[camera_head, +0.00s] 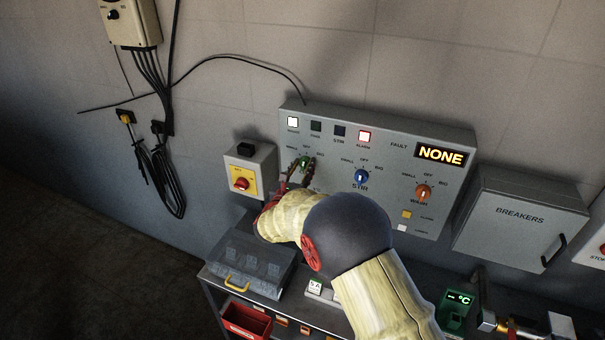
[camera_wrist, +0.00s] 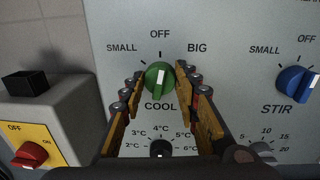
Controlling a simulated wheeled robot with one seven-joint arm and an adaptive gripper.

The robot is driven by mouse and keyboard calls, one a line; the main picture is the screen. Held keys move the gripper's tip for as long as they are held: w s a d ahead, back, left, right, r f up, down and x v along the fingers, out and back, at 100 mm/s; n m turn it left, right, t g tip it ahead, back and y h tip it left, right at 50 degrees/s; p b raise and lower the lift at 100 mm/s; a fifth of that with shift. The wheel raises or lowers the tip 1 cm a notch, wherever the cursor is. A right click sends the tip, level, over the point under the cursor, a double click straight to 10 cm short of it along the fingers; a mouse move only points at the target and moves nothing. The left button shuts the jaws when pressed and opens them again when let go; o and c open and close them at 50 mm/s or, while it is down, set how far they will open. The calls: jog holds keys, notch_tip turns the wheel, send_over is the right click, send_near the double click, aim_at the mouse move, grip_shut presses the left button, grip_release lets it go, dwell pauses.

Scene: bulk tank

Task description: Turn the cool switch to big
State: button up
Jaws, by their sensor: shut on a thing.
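The green COOL switch (camera_wrist: 157,76) is on the grey control panel, below the labels SMALL, OFF and BIG. It also shows in the head view (camera_head: 304,163), partly covered by my fingers. A pale mark runs down its face near the middle, and I cannot tell for sure which label it points to. My gripper (camera_wrist: 161,78) reaches up from below in the wrist view. Its two fingers, with yellowish pads, stand left and right of the switch and are shut on it. In the head view my gripper (camera_head: 301,172) is at the panel's left part.
The blue STIR switch (camera_head: 361,177) and orange WASH switch (camera_head: 423,192) sit to the right. A small temperature dial (camera_wrist: 161,149) is below COOL. A red and yellow isolator box (camera_head: 249,172) stands left, the BREAKERS box (camera_head: 520,217) right. The display (camera_head: 440,155) reads NONE.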

jog(key=m+b, duration=0.2)
jog(key=b, duration=0.1)
jog(key=m+b, duration=0.2)
jog(key=b, duration=0.2)
jog(key=shift+f, duration=0.4)
jog(key=m+b, duration=0.3)
jog(key=b, duration=0.1)
jog(key=shift+r+b, duration=0.1)
jog(key=shift+b, duration=0.2)
jog(key=shift+m, duration=0.4)
jog(key=shift+r+b, duration=0.15)
jog(key=shift+b, duration=0.3)
jog(key=o, duration=1.2)
jog(key=shift+c, duration=0.2)
jog(key=shift+s, duration=0.1)
jog(key=v, duration=1.1)
jog(key=shift+s+a+f, duration=0.2)
jog(key=shift+s+f, duration=0.1)
jog(key=shift+s, duration=0.05)
